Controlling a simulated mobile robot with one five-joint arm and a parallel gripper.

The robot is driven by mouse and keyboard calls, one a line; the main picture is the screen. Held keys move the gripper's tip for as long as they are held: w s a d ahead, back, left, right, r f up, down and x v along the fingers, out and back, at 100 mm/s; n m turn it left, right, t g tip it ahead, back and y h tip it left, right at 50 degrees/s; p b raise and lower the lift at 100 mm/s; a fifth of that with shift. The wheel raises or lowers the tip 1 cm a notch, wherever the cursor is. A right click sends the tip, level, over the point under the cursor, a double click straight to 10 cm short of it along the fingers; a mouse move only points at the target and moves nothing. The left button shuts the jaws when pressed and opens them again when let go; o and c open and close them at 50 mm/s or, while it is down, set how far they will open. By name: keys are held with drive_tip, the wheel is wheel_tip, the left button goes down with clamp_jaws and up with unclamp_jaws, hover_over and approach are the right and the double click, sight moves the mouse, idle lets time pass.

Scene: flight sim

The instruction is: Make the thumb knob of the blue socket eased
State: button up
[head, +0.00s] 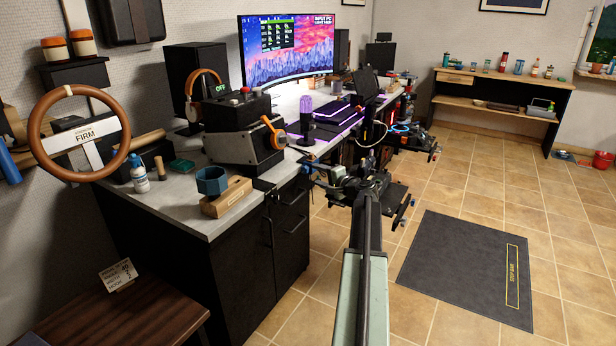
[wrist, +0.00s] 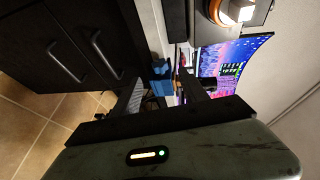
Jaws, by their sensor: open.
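In the wrist view the two dark fingers of my gripper (wrist: 163,92) stand apart with nothing held. A small blue thing, seemingly the socket (wrist: 160,72), shows farther off between them.
A brown steering wheel (head: 78,132) stands at the desk's left end. A white bottle (head: 139,177), a dark machine with a red button (head: 240,135) and a microphone (head: 306,112) stand on the desk. Black cabinets (head: 245,265) are below. The tiled floor at right has a dark mat (head: 465,265).

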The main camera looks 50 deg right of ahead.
sight(307, 171)
drive_tip(key=b+x, duration=0.1)
drive_tip(key=x, duration=0.6)
drive_tip(key=shift+c, duration=0.3)
